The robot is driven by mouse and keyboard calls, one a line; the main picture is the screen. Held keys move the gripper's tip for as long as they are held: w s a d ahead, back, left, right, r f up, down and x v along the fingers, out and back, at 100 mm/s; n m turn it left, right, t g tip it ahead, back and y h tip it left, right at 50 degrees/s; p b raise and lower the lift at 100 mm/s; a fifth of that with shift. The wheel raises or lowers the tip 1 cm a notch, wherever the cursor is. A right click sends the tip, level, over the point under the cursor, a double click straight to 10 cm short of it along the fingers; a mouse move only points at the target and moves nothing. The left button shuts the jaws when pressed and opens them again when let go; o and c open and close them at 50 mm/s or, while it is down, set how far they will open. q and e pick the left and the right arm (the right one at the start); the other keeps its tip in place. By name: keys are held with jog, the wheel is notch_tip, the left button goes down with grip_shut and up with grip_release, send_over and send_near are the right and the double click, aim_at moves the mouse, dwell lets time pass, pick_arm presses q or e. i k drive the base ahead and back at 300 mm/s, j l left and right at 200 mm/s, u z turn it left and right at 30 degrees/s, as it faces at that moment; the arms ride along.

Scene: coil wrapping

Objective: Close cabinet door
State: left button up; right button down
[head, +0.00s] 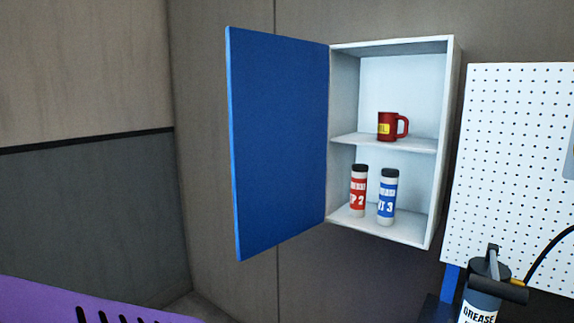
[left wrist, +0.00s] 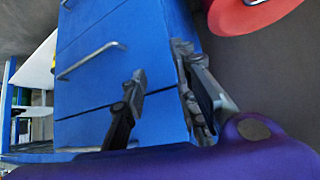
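A white wall cabinet (head: 395,44) stands open in the head view. Its blue door (head: 280,145) is swung wide out to the left, hinged at the cabinet's left side. A red mug (head: 388,126) is on the upper shelf. A red-labelled bottle (head: 358,190) and a blue-labelled bottle (head: 388,197) stand on the cabinet floor. My left gripper (left wrist: 160,90) shows in the left wrist view with its two fingers apart and nothing between them. It is in front of blue drawers, away from the cabinet door. My right gripper is not in view.
A white pegboard (head: 510,160) is right of the cabinet. A dark grease canister (head: 481,300) stands below it. Blue drawers (left wrist: 90,50) with silver handles and a red round object (left wrist: 250,12) show in the left wrist view. The space in front of the door looks clear.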

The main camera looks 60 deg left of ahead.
aim_at(277, 94)
jog(key=k+j, duration=0.25)
jog(key=j, duration=0.2)
jog(key=k+j, duration=0.25)
jog(key=j, duration=0.5)
jog(key=k+j+z, duration=0.1)
jog(key=j, duration=0.25)
jog(key=k+j+z, duration=0.1)
jog(key=j, duration=0.25)
jog(key=j+z, duration=0.1)
jog(key=j, duration=1)
jog(key=i+j, duration=0.45)
jog(key=j, duration=0.2)
jog(key=i+j+z, duration=0.1)
jog(key=i+j, duration=0.1)
jog(key=j, duration=0.1)
